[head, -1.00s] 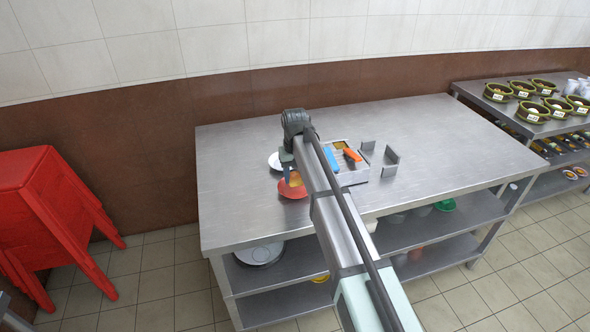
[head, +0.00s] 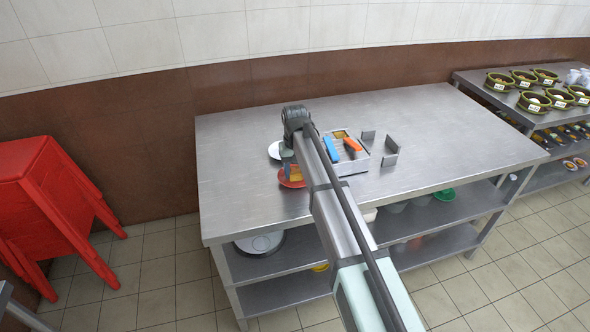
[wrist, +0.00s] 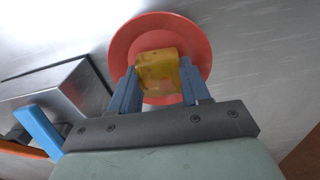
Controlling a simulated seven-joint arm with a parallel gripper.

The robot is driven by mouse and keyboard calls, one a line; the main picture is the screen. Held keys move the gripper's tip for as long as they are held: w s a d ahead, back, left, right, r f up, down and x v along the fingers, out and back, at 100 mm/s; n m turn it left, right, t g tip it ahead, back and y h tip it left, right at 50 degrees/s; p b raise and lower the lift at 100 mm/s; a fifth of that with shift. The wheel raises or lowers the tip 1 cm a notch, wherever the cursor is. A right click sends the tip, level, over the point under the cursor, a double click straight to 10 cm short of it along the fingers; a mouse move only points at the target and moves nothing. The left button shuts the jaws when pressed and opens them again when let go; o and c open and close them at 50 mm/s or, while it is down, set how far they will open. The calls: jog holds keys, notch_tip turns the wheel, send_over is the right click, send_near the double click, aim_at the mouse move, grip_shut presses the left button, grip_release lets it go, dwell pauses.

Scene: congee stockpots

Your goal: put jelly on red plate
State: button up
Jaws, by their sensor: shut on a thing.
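The jelly (wrist: 158,72) is an amber-yellow block. My gripper (wrist: 160,82) is shut on it, with a blue finger at each side. In the wrist view the red plate (wrist: 122,50) lies behind the jelly, which overlaps its middle. In the head view the red plate (head: 283,180) is partly hidden by my gripper (head: 288,168) and the jelly (head: 294,173). I cannot tell whether the jelly touches the plate or hangs just above it.
A metal tray (head: 362,168) to the right holds blue (head: 331,149) and orange (head: 352,144) handled tools. Metal brackets (head: 390,153) stand farther right. The right of the steel table (head: 460,130) is clear.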

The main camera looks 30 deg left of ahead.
jog(key=shift+f, duration=0.35)
jog(key=o, duration=1.1)
jog(key=shift+c, duration=1.3)
jog(key=shift+r, duration=0.25)
jog(key=shift+r, duration=2.25)
jog(key=shift+r, duration=0.1)
notch_tip(320, 180, up, 7)
